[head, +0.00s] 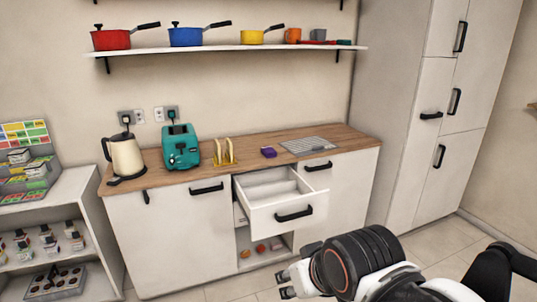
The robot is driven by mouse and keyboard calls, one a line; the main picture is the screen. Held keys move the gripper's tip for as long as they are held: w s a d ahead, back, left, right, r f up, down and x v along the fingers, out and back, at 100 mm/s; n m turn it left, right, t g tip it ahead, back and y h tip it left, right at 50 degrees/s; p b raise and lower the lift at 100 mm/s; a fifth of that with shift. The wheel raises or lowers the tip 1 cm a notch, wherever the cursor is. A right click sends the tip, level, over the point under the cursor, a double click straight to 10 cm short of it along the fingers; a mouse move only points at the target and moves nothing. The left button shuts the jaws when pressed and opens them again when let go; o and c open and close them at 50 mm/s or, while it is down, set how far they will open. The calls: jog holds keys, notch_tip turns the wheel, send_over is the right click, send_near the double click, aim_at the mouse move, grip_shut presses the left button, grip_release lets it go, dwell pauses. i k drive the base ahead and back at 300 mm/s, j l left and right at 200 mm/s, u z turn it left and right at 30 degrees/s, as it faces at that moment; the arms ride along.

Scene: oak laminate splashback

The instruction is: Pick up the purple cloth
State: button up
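The purple cloth (268,152) is a small folded-looking block on the wooden worktop (225,167), between a yellow rack and a grey ridged metal panel. My gripper (284,284) is at the bottom of the head view, low in front of the cabinets and well apart from the cloth. Its two dark fingertips point left with a gap between them, and nothing shows in the gap. The rest of my arm runs off to the lower right.
An open, empty-looking drawer (290,213) juts out below the cloth. A kettle (126,154), teal toaster (181,147) and yellow rack (223,153) stand to its left. The metal panel (308,146) lies to its right. A shelf (230,48) with pans hangs above.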

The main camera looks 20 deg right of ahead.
aim_at(270, 152)
jog(key=i+l, duration=0.15)
jog(key=i, duration=0.3)
jog(key=i+l, duration=0.2)
jog(key=i, duration=0.25)
jog(key=i+l, duration=0.15)
jog(key=i, duration=0.3)
jog(key=i+l, duration=0.2)
jog(key=i, duration=0.25)
jog(key=i+l, duration=0.15)
jog(key=i, duration=0.3)
jog(key=u, duration=0.05)
